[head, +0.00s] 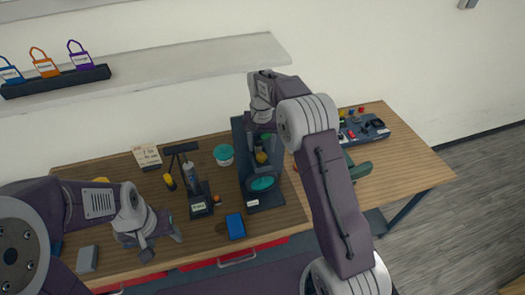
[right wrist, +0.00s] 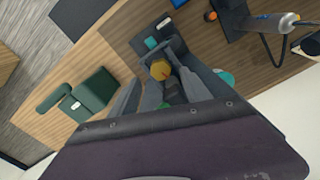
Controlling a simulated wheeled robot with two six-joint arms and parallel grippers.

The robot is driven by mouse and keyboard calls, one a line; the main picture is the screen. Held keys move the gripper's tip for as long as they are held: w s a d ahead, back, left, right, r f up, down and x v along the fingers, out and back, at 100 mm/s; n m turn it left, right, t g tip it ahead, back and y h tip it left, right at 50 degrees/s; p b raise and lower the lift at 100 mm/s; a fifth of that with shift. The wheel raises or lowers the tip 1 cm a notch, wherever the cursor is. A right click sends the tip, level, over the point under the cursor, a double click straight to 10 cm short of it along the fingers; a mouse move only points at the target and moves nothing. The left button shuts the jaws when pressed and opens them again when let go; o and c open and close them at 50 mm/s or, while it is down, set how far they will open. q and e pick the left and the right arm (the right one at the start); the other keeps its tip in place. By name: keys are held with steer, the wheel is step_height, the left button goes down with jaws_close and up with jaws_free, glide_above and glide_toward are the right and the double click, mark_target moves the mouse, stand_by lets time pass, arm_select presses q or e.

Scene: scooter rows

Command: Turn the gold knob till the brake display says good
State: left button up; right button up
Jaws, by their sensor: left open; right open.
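The gold knob (head: 261,157) is on a long dark stand (head: 247,178) in the middle of the bench. In the right wrist view the knob (right wrist: 160,69) lies near the tips of my right gripper (right wrist: 157,80), whose fingers are apart. I cannot tell whether either finger touches it. In the head view my right gripper (head: 262,143) is above the stand's far half and hides part of it. No display wording is readable. My left gripper (head: 152,240) is open and empty over the bench's front left.
A shelf (head: 180,70) hangs behind.

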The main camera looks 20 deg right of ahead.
mark_target(262, 155)
step_height(262, 155, down, 4)
steer(key=shift+w+r+p, duration=0.1)
steer(key=shift+p, duration=0.45)
steer(key=shift+a+f, duration=0.1)
steer(key=shift+f, duration=0.15)
jaws_close()
steer(key=shift+m, duration=0.8)
jaws_free()
